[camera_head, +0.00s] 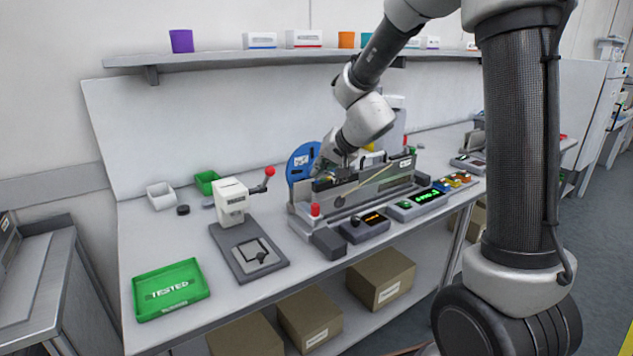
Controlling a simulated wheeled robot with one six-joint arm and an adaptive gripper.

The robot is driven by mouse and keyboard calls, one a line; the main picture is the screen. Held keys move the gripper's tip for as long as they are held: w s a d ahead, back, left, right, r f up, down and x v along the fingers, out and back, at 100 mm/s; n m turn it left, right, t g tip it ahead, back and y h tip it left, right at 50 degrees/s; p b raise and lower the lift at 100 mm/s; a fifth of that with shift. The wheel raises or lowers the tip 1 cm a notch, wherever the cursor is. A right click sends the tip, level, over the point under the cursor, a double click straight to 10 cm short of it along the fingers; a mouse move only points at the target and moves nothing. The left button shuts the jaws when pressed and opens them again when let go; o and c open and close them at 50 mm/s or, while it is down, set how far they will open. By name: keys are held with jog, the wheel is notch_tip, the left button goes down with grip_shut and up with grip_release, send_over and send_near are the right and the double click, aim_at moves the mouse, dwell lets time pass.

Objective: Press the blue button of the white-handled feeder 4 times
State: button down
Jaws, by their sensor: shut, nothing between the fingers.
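A long grey feeder assembly (385,185) stands on the bench, with a blue reel (299,163) at its left rear. My gripper (337,178) is shut and empty, pointing down at the left part of this assembly. At this size I cannot tell whether it touches the assembly. I cannot make out a white handle or a blue button; the gripper and arm cover part of that area. A red knob (315,210) sits at the assembly's front left end.
Display boxes with orange (368,227) and green (414,205) readouts stand in front. Left are a white press with a red-tipped lever (232,200) and a green TESTED tray (170,288). A shelf (225,57) runs along the wall. Bench between press and tray is clear.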

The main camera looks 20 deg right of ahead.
aim_at(319, 182)
jog(key=shift+f, duration=0.3)
dwell(0.4)
jog(key=shift+r, duration=0.75)
jog(key=shift+r, duration=2.5)
